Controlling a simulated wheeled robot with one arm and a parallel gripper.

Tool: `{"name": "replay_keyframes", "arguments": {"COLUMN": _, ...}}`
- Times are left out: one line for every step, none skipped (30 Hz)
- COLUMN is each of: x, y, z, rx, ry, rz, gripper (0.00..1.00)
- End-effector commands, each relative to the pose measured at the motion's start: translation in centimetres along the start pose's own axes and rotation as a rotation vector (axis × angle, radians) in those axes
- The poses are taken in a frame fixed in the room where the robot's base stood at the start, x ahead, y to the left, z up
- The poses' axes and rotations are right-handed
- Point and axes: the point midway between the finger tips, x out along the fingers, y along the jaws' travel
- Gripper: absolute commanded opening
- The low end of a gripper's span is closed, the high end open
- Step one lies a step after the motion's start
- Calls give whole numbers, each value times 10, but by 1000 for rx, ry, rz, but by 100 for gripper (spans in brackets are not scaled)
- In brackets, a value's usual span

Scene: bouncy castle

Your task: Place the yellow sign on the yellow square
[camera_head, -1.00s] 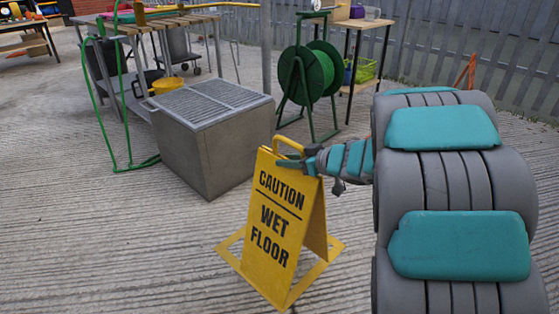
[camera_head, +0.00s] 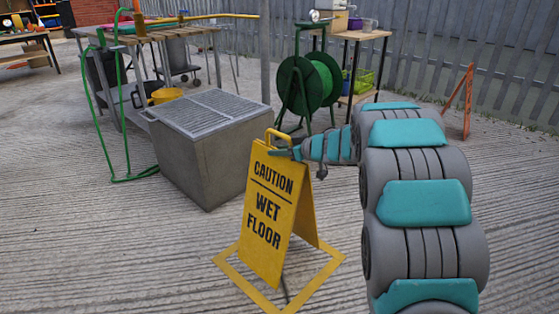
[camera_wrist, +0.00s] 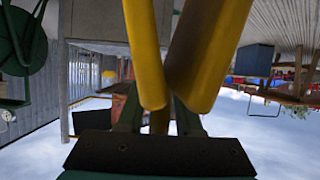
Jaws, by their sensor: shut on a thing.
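The yellow folding "CAUTION WET FLOOR" sign (camera_head: 268,220) stands upright in the head view, its two panels spread. The yellow square (camera_head: 325,273) is an outline on the ground around and below the sign's base. The sign's lower edge shows inside the outline; I cannot tell whether it touches the ground. The far part of the square is hidden behind the sign. My gripper (camera_head: 277,150) is shut on the sign at its top handle. In the wrist view, the sign's yellow parts (camera_wrist: 205,55) fill the middle, close to the fingers.
A grey box with a grated top (camera_head: 205,150) stands just behind and left of the sign. Behind it are a slatted table (camera_head: 165,35), a green hose reel (camera_head: 308,82) and a small table (camera_head: 365,37). An orange A-frame (camera_head: 468,100) is at right. The left foreground is clear.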

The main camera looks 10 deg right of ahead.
Motion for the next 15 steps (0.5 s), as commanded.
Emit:
{"name": "replay_keyframes", "arguments": {"x": 4, "y": -1, "z": 8, "rx": 3, "ry": 2, "rz": -2, "gripper": 0}}
{"name": "replay_keyframes", "arguments": {"x": 6, "y": -1, "z": 12, "rx": 2, "ry": 2, "rz": -3, "gripper": 0}}
{"name": "replay_keyframes", "arguments": {"x": 8, "y": -1, "z": 17, "rx": 2, "ry": 2, "rz": -3, "gripper": 0}}
{"name": "replay_keyframes", "arguments": {"x": 10, "y": -1, "z": 20, "rx": 3, "ry": 3, "rz": -2, "gripper": 0}}
{"name": "replay_keyframes", "arguments": {"x": 10, "y": -1, "z": 23, "rx": 3, "ry": 4, "rz": -2, "gripper": 0}}
{"name": "replay_keyframes", "arguments": {"x": 12, "y": -1, "z": 25, "rx": 3, "ry": 4, "rz": -2, "gripper": 0}}
{"name": "replay_keyframes", "arguments": {"x": 12, "y": -1, "z": 26, "rx": 2, "ry": 4, "rz": -2, "gripper": 0}}
{"name": "replay_keyframes", "arguments": {"x": 12, "y": -1, "z": 26, "rx": 1, "ry": 3, "rz": -2, "gripper": 0}}
{"name": "replay_keyframes", "arguments": {"x": 12, "y": -1, "z": 26, "rx": 0, "ry": 3, "rz": -1, "gripper": 0}}
{"name": "replay_keyframes", "arguments": {"x": 12, "y": -1, "z": 26, "rx": 0, "ry": 3, "rz": -1, "gripper": 0}}
{"name": "replay_keyframes", "arguments": {"x": 12, "y": -1, "z": 25, "rx": 0, "ry": 3, "rz": -1, "gripper": 0}}
{"name": "replay_keyframes", "arguments": {"x": 11, "y": -1, "z": 25, "rx": 0, "ry": 3, "rz": -1, "gripper": 0}}
{"name": "replay_keyframes", "arguments": {"x": 11, "y": -1, "z": 25, "rx": 0, "ry": 3, "rz": -1, "gripper": 0}}
{"name": "replay_keyframes", "arguments": {"x": 11, "y": -1, "z": 25, "rx": 0, "ry": 3, "rz": -1, "gripper": 0}}
{"name": "replay_keyframes", "arguments": {"x": 12, "y": -1, "z": 26, "rx": 0, "ry": 2, "rz": -1, "gripper": 0}}
